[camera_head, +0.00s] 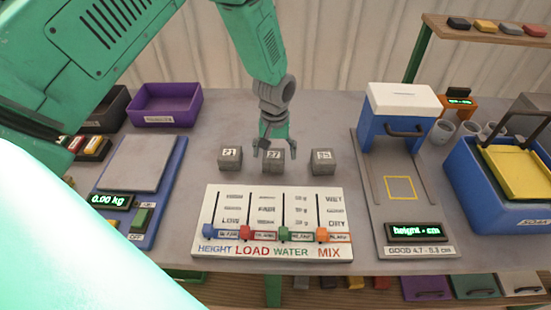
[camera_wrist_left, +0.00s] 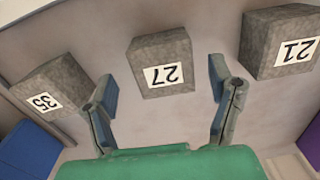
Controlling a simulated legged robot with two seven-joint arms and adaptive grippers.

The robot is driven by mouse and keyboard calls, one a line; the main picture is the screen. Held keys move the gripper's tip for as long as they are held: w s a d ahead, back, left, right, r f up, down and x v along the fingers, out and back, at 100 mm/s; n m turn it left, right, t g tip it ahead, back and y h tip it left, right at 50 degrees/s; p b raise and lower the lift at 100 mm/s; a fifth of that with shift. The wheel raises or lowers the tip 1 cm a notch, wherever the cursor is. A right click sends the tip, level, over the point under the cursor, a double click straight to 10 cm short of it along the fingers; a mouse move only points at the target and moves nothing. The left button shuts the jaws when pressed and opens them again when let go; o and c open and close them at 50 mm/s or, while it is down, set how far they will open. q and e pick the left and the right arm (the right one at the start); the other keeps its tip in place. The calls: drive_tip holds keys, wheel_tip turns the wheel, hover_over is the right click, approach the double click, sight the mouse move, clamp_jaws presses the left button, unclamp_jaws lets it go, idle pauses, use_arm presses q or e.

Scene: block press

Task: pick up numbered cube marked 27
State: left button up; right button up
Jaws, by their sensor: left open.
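The grey cube marked 27 (camera_head: 273,162) sits on the table in the middle of a row of three. In the left wrist view the cube marked 27 (camera_wrist_left: 161,64) lies ahead of and between the two fingers. My left gripper (camera_head: 275,152) is open and empty, pointing down over this cube, with its fingers on either side. In the left wrist view my left gripper (camera_wrist_left: 165,105) shows both fingers spread apart. I cannot tell whether either finger touches the cube. My right gripper is not in view.
A cube marked 21 (camera_head: 230,158) stands left and a cube marked 35 (camera_head: 322,161) right. A slider panel (camera_head: 272,222) lies in front. A scale (camera_head: 138,163) is at left, a blue press (camera_head: 398,118) at right. A purple bin (camera_head: 167,103) stands behind left.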

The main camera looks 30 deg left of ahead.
sight(275, 154)
use_arm(q)
wheel_tip(275, 154, down, 3)
drive_tip(key=shift+r, duration=0.2)
drive_tip(key=shift+w+a+f, duration=0.1)
drive_tip(key=shift+a+f, duration=0.05)
drive_tip(key=shift+f, duration=0.2)
drive_tip(key=shift+a+f, duration=0.1)
drive_tip(key=shift+a, duration=0.15)
drive_tip(key=shift+d, duration=0.1)
drive_tip(key=c, duration=1.5)
drive_tip(key=shift+d, duration=0.2)
drive_tip(key=shift+c, duration=0.5)
drive_tip(key=shift+r, duration=0.2)
